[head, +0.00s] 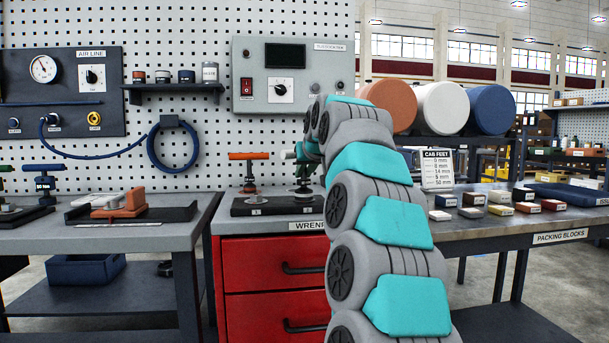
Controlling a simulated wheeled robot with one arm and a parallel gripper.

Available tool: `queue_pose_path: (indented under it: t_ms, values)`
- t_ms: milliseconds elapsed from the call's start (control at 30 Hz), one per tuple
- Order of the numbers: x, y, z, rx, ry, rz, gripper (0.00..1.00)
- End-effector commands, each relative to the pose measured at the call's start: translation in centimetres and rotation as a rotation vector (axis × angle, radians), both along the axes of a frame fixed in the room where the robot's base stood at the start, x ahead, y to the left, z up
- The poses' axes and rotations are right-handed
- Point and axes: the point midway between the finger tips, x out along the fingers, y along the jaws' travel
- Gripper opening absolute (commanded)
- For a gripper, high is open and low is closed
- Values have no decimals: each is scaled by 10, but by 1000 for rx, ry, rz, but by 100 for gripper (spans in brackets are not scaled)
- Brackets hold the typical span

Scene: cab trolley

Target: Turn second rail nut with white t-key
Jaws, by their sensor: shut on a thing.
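My gripper (304,155) is at the middle of the view, above the black block (268,207) on the wrench bench. A dark stem (303,186) stands below the fingers, over the right part of the block; whether the key sits fully on a nut there cannot be told. An orange T-key (249,170) stands upright at the block's left part, left of my gripper.
A grey control box (290,75) hangs on the pegboard behind my gripper. On the left bench stand a blue-handled T-key (43,170) and an orange block (120,204). Several small packing blocks (500,209) lie on the right bench. Red drawers (270,262) are below.

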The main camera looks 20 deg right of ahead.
Motion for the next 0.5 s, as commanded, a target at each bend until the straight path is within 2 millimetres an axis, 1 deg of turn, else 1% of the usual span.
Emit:
queue_pose_path:
  t_ms: [167,267,500]
  values:
    - [0,0,-2,-2,0,-29,0]
    - [2,1,-6,-7,1,-107,0]
    - [3,2,-2,-5,-2,-325,0]
